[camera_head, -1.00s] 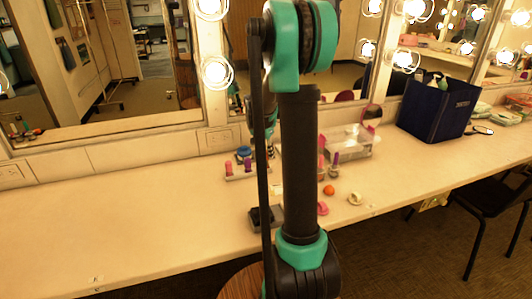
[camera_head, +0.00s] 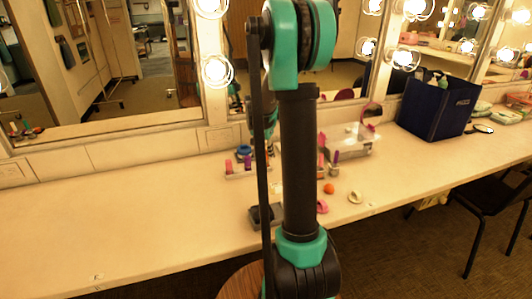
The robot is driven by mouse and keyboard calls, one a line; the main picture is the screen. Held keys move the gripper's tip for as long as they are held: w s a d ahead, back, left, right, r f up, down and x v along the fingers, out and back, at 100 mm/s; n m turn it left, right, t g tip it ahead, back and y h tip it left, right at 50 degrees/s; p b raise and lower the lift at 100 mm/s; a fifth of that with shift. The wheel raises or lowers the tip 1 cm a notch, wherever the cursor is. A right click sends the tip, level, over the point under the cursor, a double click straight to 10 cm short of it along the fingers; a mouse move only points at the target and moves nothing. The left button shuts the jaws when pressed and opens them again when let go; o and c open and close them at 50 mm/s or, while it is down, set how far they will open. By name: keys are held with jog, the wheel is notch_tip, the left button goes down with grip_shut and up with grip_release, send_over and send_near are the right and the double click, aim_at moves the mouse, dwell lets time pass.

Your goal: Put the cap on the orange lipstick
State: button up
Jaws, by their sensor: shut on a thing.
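My arm (camera_head: 299,165) stands upright across the middle of the view. My gripper is hidden behind it, so its fingers and anything in them do not show. I cannot make out the orange lipstick or its cap. A small dark grey holder (camera_head: 258,217) sits on the counter just left of my arm, partly covered by it. Behind it, a low rack (camera_head: 240,176) holds a pink lipstick (camera_head: 228,166) and a purple one (camera_head: 248,162). A small round orange thing (camera_head: 329,188) lies right of my arm; I cannot tell what it is.
A cream roll (camera_head: 355,197) and a pink item (camera_head: 322,207) lie right of my arm. Behind them stand a clear organizer (camera_head: 352,147) and a pink hand mirror (camera_head: 371,114). A dark blue bin (camera_head: 437,108) stands farther right. The left counter (camera_head: 110,205) is mostly clear.

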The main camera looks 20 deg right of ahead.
jog(key=shift+f, duration=0.5)
dwell(1.0)
jog(key=o, duration=0.8)
jog(key=shift+o, duration=0.6)
jog(key=o, duration=0.4)
jog(key=shift+r, duration=0.15)
jog(key=shift+r, duration=3.4)
jog(key=shift+c, duration=0.4)
